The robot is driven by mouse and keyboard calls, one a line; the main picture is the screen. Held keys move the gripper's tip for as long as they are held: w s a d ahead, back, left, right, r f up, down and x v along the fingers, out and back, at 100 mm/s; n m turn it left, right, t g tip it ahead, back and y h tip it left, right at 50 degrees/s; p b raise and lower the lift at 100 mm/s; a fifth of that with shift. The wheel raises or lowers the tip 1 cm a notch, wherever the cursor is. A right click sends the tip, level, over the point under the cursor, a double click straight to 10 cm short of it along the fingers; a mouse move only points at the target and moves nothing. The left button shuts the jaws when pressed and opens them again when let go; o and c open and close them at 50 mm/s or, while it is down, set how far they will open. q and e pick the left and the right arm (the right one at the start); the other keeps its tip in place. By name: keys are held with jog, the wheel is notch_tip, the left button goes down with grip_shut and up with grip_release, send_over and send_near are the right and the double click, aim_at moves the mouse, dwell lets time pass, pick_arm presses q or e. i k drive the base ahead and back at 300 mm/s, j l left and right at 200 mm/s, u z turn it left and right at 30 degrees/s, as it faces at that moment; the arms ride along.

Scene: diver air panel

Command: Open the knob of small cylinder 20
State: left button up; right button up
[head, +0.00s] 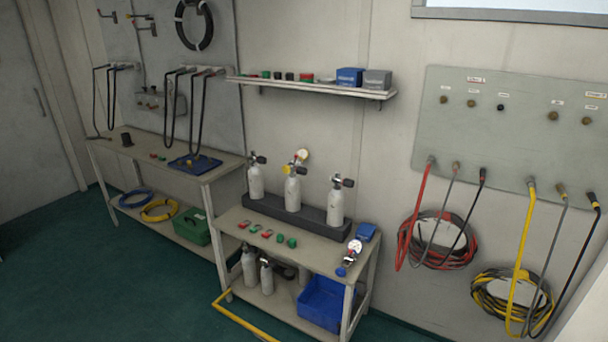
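Three small pale cylinders stand upright in a black rack (262,205) on the near bench: a left one (256,183), a middle one (292,193) and a right one (335,206). The left (258,160) and right (348,183) ones have dark valve knobs. More small cylinders (249,267) stand on the shelf below. No number is readable, so I cannot tell which is cylinder 20, nor whether any knob is open. Neither gripper is in view.
A blue bin (322,300) sits below; a yellow bar (243,318) is in front. Coiled hoses (437,240) hang right. Green floor (110,280) is clear at left.

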aim_at(300, 170)
jog(key=i+l+u, duration=0.1)
jog(key=u, duration=1.1)
jog(key=l+u, duration=0.9)
jog(key=k+l+u, duration=0.15)
jog(key=l, duration=0.2)
jog(key=l+u, duration=0.1)
jog(key=l, duration=0.25)
jog(key=k+l+u, duration=0.15)
jog(key=l, duration=0.2)
jog(key=k+l, duration=0.1)
jog(key=l, duration=0.3)
jog(key=k+l, duration=0.1)
jog(key=l, duration=0.25)
jog(key=l+u, duration=0.1)
jog(key=l, duration=1.3)
